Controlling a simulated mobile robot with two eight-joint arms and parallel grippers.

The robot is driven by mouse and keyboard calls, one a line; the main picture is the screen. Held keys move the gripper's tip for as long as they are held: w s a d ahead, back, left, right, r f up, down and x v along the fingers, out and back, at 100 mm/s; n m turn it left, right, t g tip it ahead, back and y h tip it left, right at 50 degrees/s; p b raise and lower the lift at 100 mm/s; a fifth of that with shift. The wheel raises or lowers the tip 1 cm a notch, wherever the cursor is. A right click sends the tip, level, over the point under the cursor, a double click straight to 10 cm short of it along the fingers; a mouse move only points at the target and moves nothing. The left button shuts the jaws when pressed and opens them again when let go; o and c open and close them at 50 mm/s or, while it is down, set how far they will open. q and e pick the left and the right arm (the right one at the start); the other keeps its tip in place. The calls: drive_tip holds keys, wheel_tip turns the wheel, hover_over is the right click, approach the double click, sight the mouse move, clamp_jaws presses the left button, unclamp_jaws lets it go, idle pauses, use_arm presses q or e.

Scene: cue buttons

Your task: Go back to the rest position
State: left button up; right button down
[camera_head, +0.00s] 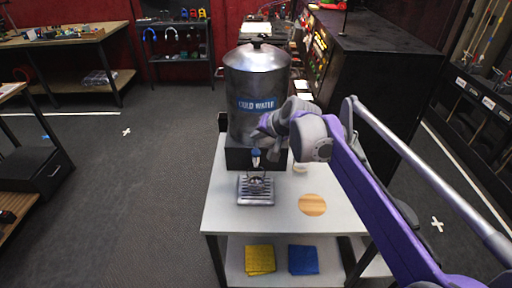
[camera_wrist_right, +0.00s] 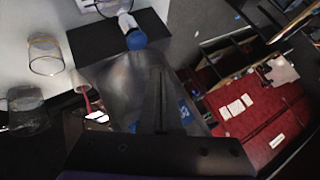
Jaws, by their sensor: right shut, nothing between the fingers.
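A silver water dispenser (camera_head: 257,80) with a blue "COLD WATER" label stands on a black base at the back of the white table (camera_head: 225,212). Its blue spout (camera_head: 256,153) hangs over a metal drip tray (camera_head: 256,198). A small clear vessel seems to stand on the tray. My right gripper (camera_head: 266,125) is shut and empty, close in front of the dispenser above the spout; I cannot tell whether it touches. In the right wrist view, the blue spout (camera_wrist_right: 135,40) shows beyond the dark fingers. My left gripper is out of view.
A round wooden coaster (camera_head: 312,205) lies on the table, right of the tray. Yellow (camera_head: 260,259) and blue (camera_head: 303,260) cloths lie on the lower shelf. A black cabinet (camera_head: 370,60) stands behind right. The floor to the left is open.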

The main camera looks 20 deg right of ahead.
wheel_tip(320, 180, up, 2)
drive_tip(key=shift+r+p, duration=0.1)
drive_tip(key=shift+p, duration=0.4)
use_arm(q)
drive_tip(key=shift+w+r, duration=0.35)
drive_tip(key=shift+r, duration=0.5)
use_arm(e)
drive_tip(key=shift+w, duration=0.1)
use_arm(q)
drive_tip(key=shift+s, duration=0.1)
use_arm(e)
drive_tip(key=s+f+n+g+h, duration=0.1)
drive_tip(key=s+f, duration=0.5)
drive_tip(key=s, duration=0.5)
drive_tip(key=s+f+n+g+h, duration=0.1)
drive_tip(key=s+f+n, duration=0.1)
drive_tip(key=s+f, duration=0.5)
drive_tip(key=s+f+n+g+h, duration=0.1)
drive_tip(key=s+f, duration=0.5)
drive_tip(key=s, duration=1)
drive_tip(key=shift+s+d+f+n, duration=0.2)
drive_tip(key=shift+f+n, duration=0.1)
drive_tip(key=shift+n, duration=0.2)
